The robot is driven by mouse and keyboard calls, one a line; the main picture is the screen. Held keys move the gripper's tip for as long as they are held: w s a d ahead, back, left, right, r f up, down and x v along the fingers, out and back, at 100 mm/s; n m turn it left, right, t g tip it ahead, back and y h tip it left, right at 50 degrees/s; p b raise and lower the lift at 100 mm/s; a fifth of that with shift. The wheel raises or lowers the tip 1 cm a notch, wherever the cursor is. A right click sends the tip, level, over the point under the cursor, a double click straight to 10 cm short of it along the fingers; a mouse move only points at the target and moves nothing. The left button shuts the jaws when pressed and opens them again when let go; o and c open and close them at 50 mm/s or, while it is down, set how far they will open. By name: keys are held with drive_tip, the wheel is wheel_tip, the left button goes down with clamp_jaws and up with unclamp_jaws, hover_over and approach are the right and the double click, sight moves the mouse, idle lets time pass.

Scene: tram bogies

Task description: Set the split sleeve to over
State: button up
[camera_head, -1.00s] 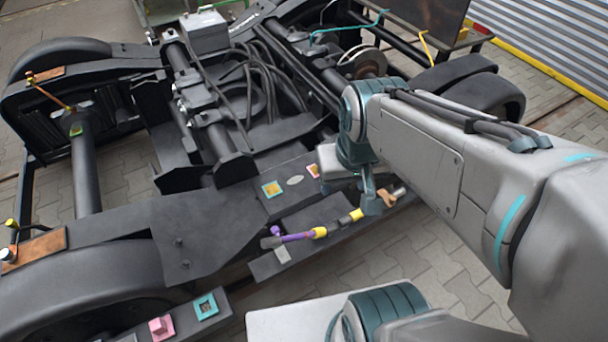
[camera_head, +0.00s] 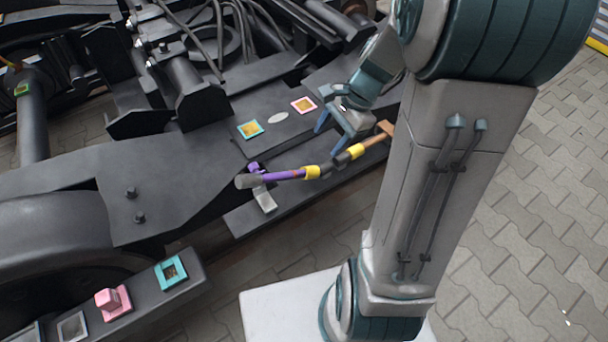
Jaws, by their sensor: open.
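A jointed rod lies along a dark ledge on the bogie frame. It has a grey end (camera_head: 246,181), a purple length (camera_head: 284,175), a yellow band (camera_head: 312,172), a dark stretch (camera_head: 341,161), a second yellow band (camera_head: 355,151) and a copper-coloured far end (camera_head: 383,132). I cannot tell for certain which part is the split sleeve. My gripper (camera_head: 341,134) is just above and behind the rod, near the second yellow band. Its blue fingers are apart with nothing visible between them. Whether a finger touches the rod is unclear.
Flat on the frame behind the rod are a teal-edged square (camera_head: 250,129) and a pink-edged square (camera_head: 303,105). A front beam carries a pink block (camera_head: 110,300) and a teal frame (camera_head: 171,272). A grey tab (camera_head: 264,199) hangs by the rod's purple end. Paved floor (camera_head: 530,220) is clear at right.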

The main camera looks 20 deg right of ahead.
sight(309, 169)
drive_tip(key=shift+m, duration=0.5)
drive_tip(key=b+x, duration=0.2)
drive_tip(key=x, duration=0.3)
drive_tip(key=b+x, duration=0.2)
drive_tip(key=x, duration=0.3)
drive_tip(key=d+b+x, duration=0.1)
drive_tip(key=b+x, duration=0.1)
drive_tip(key=x, duration=0.3)
drive_tip(key=shift+w+f, duration=0.35)
drive_tip(key=shift+f, duration=0.15)
